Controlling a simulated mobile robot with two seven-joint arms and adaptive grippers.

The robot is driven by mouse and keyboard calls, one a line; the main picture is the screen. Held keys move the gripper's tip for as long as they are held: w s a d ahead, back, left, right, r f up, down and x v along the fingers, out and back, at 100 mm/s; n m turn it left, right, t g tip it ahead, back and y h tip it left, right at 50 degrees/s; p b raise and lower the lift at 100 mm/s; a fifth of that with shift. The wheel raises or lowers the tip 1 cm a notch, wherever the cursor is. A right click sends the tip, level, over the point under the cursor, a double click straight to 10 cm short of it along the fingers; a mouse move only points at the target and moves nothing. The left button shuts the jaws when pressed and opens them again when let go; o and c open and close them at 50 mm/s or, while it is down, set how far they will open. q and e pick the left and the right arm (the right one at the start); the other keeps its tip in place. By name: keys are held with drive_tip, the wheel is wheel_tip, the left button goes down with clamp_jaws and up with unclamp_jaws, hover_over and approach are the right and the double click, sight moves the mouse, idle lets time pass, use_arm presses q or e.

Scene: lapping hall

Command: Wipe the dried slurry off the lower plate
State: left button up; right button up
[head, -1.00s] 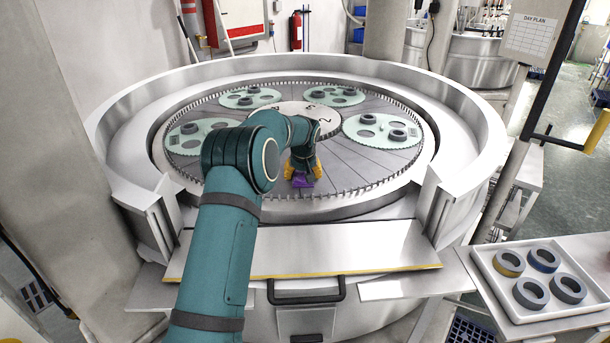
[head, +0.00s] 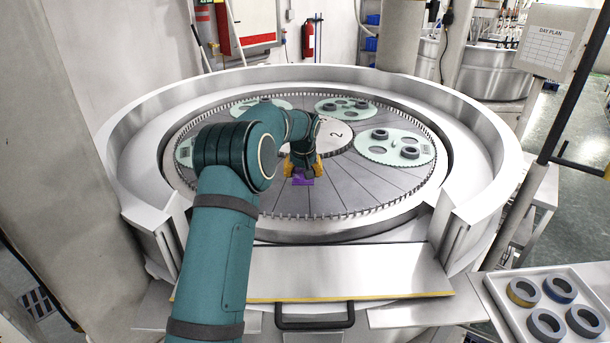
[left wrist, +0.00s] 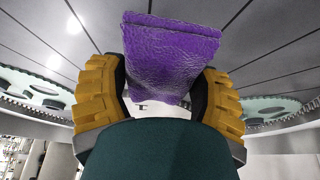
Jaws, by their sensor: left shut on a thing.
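The lower plate (head: 350,190) is a grey, grooved round plate inside a toothed ring. My left gripper (head: 302,168), with yellow-orange fingers, is over its front part, towards the ring. It is shut on a purple cloth (head: 303,181), which is at the plate's surface; I cannot tell how firmly it touches. In the left wrist view the cloth (left wrist: 172,55) hangs out between the two fingers, with the grooved plate (left wrist: 262,35) behind it. I cannot make out dried slurry on the visible plate. My left arm hides the plate's left part. My right gripper is not in view.
Green carriers (head: 412,152) with dark rings lie around the central disc (head: 335,134) marked 2. A high pale rim (head: 478,150) surrounds the plate, open at the front above a metal shelf (head: 350,270). A white tray (head: 500,300) of rings stands at front right.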

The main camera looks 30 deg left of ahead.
use_arm(q)
drive_tip(key=shift+d+r, duration=0.1)
drive_tip(key=shift+r, duration=0.9)
